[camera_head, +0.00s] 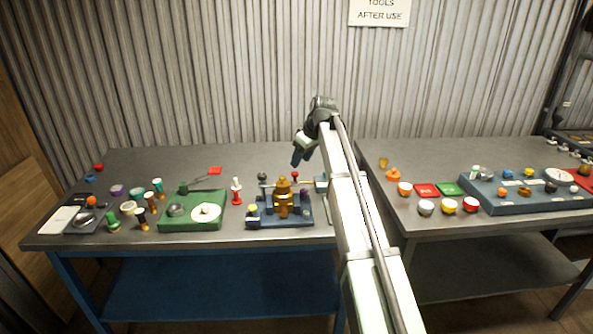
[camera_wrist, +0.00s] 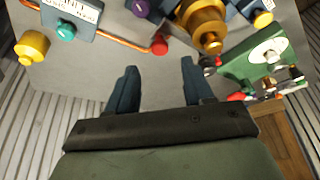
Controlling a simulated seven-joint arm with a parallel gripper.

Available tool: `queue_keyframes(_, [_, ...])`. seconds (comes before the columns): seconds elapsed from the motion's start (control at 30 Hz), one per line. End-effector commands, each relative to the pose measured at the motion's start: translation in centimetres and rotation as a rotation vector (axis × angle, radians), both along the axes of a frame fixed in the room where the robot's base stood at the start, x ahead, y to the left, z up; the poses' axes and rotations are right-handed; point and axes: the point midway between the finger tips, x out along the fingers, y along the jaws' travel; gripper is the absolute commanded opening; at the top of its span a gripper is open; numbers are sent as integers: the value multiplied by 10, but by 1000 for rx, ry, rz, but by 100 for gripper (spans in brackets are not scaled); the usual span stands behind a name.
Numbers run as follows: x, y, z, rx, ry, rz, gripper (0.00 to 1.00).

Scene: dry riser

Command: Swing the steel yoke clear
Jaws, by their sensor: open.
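The brass riser body (camera_head: 283,195) stands upright on a dark blue base (camera_head: 300,219) near the front of the left bench. A red knob (camera_head: 295,175) and a dark ball knob (camera_head: 262,177) show close behind it. I cannot clearly pick out the steel yoke in either view. My gripper (camera_head: 297,160) is above and behind the brass body. In the wrist view my gripper (camera_wrist: 160,80) is open and empty, with its two dark blue fingers apart over bare bench. The brass body (camera_wrist: 200,24) and the red knob (camera_wrist: 159,44) lie beyond the fingertips, apart from them.
A green board (camera_head: 190,222) with dishes is left of the base, with a red-and-white post (camera_head: 236,191) between them. Several small cups and knobs crowd further left. A second bench (camera_head: 460,228) on the right holds a blue-grey tray.

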Motion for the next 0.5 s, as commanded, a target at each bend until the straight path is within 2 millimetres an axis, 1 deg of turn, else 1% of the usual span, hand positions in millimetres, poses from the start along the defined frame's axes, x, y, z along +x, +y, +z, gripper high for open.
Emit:
queue_keyframes(0.03, [2, 3, -9, 0, 1, 1, 52])
queue_keyframes(0.1, [6, 6, -20, -1, 2, 1, 52])
queue_keyframes(0.2, [9, 10, -33, 0, 0, 1, 52])
queue_keyframes(0.33, [13, 13, -46, -1, 1, 0, 52])
queue_keyframes(0.5, [16, 16, -54, 0, -1, 0, 52])
